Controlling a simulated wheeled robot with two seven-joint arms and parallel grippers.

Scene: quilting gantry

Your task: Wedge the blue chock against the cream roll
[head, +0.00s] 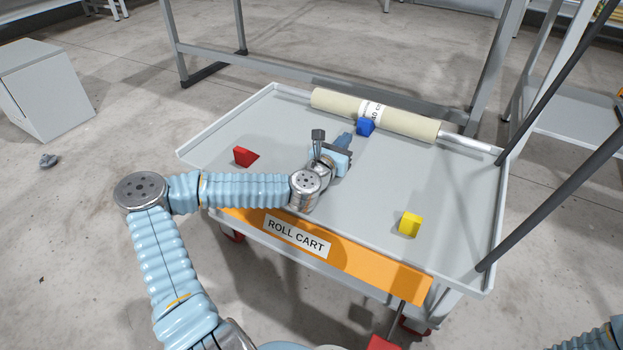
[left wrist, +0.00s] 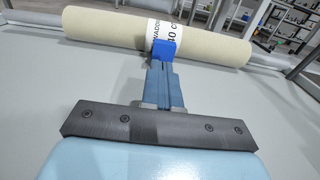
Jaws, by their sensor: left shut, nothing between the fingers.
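The cream roll (head: 404,122) lies along the back of the cart top, with a white printed label around its middle. It also spans the top of the left wrist view (left wrist: 110,27). The blue chock (head: 366,127) sits at the roll's near side, by the label, and appears to touch it. In the left wrist view the chock (left wrist: 164,50) stands directly beyond my fingertips. My left gripper (head: 347,138) is shut and empty, its tips at or very close to the chock's near side. The chock's lower part is hidden behind the fingers in the wrist view.
A red chock (head: 245,157) lies on the cart's left part and a yellow chock (head: 410,224) on its front right. The grey cart top (head: 270,120) has a raised rim. Dark slanted bars (head: 560,90) rise at the right. The middle right is clear.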

